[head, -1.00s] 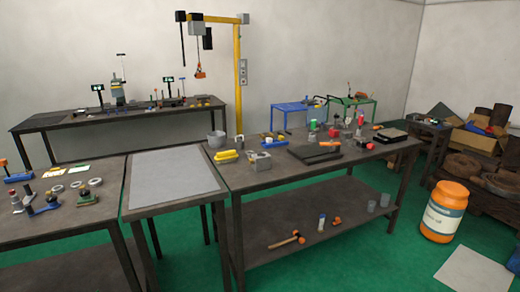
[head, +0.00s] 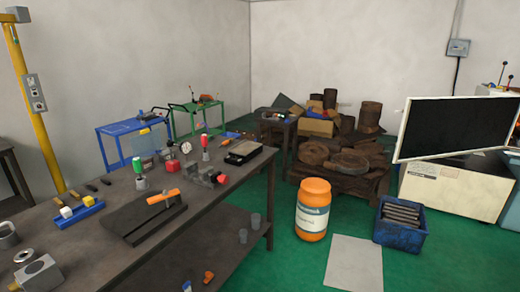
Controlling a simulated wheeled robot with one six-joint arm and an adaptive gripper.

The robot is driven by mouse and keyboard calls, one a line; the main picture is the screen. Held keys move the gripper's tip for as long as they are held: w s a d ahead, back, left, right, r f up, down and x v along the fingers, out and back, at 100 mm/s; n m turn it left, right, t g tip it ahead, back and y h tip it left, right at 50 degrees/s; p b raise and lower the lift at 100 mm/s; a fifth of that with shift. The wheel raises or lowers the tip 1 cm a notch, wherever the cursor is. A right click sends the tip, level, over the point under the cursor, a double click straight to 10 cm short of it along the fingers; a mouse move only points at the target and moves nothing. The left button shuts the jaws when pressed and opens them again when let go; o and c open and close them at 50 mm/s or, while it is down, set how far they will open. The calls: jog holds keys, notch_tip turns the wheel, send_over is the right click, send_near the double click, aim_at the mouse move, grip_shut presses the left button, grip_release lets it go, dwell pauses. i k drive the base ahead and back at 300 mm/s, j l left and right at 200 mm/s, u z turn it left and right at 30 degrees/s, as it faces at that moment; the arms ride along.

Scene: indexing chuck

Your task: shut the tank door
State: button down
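At the right of the head view stands a low off-white cabinet (head: 448,192), which looks like the tank. A large panel with a white frame and a dark face (head: 455,130) stands raised and tilted above it, and looks like its door, standing open. The right edge of the panel is cut off by the picture edge. The inside of the tank is mostly hidden. My gripper is not in view.
A blue crate of dark bars (head: 400,224) stands on the floor before the cabinet. An orange drum (head: 313,210) and a grey floor sheet (head: 355,265) are left of it. A cluttered workbench (head: 90,235) fills the left. Scrap lies on a pallet (head: 335,180) behind.

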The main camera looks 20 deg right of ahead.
aim_at(439, 127)
jog(key=i+l+z, duration=0.1)
jog(key=i+z, duration=0.25)
jog(key=i+l+z, duration=0.1)
jog(key=z, duration=0.25)
jog(key=i+j+z, duration=0.1)
jog(key=i+z, duration=0.25)
jog(key=i+u, duration=0.1)
jog(key=i, duration=1.45)
jog(key=i+j+z, duration=0.2)
jog(key=i, duration=0.15)
jog(key=i+z, duration=0.15)
jog(key=i, duration=0.25)
jog(key=i+j+z, duration=0.2)
jog(key=i+j, duration=0.05)
jog(key=i, duration=0.1)
